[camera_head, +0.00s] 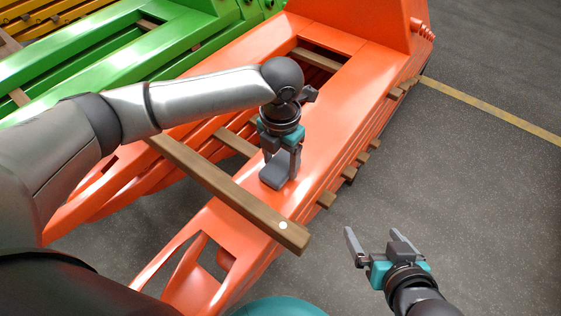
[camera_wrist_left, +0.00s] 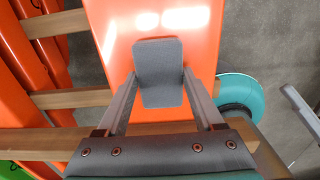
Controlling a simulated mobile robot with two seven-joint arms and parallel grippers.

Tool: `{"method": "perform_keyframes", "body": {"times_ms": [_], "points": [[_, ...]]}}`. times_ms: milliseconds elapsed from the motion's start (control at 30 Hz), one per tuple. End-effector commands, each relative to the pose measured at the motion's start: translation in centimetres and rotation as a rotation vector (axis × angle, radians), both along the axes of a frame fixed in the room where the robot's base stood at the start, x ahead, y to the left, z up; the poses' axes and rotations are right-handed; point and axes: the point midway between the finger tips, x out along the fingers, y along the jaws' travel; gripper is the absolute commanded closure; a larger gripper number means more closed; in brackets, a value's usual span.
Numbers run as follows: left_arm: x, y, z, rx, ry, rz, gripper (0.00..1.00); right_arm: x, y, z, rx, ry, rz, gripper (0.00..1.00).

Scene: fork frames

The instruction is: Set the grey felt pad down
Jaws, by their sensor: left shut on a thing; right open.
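The grey felt pad (camera_head: 274,179) is a small flat piece with rounded corners. It also shows in the left wrist view (camera_wrist_left: 160,65), between the two fingers. My left gripper (camera_head: 281,168) points down and is shut on the pad at its sides. The pad lies flat, at or just over the smooth top of the orange pallet-like frame (camera_head: 328,104). I cannot tell whether it touches that surface. My right gripper (camera_head: 374,240) is open and empty, over the grey floor at lower right.
A wooden bar (camera_head: 222,186) with a white round spot (camera_head: 283,225) crosses the orange frame near the pad. Shorter wooden pieces jut from the frame's right side. Green frames (camera_head: 122,58) stand at upper left. The floor (camera_head: 460,170) at right is clear, with a yellow line (camera_head: 490,110).

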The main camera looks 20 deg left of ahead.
Motion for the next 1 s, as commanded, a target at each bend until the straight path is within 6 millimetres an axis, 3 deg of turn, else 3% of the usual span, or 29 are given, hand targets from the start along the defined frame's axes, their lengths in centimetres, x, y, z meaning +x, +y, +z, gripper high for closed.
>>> {"method": "perform_keyframes", "body": {"times_ms": [400, 433, 700, 1000], "points": [[-0.01, -0.02, -0.35, -0.001, 0.0, 0.0, 0.85, -0.07, -0.03, 0.01, -0.001, 0.005, 0.0, 0.0], [0.01, -0.03, -0.36, -0.001, 0.0, 0.0, 0.29, -0.09, -0.05, -0.01, -0.002, 0.007, 0.0, 0.0], [0.01, -0.01, -0.34, -0.001, 0.0, 0.0, 0.01, -0.1, -0.05, -0.02, -0.002, 0.007, 0.0, 0.0], [0.03, 0.0, -0.02, 0.0, -0.001, -0.001, 0.01, -0.02, -0.03, -0.02, -0.001, 0.002, -0.001, 0.0]]}}
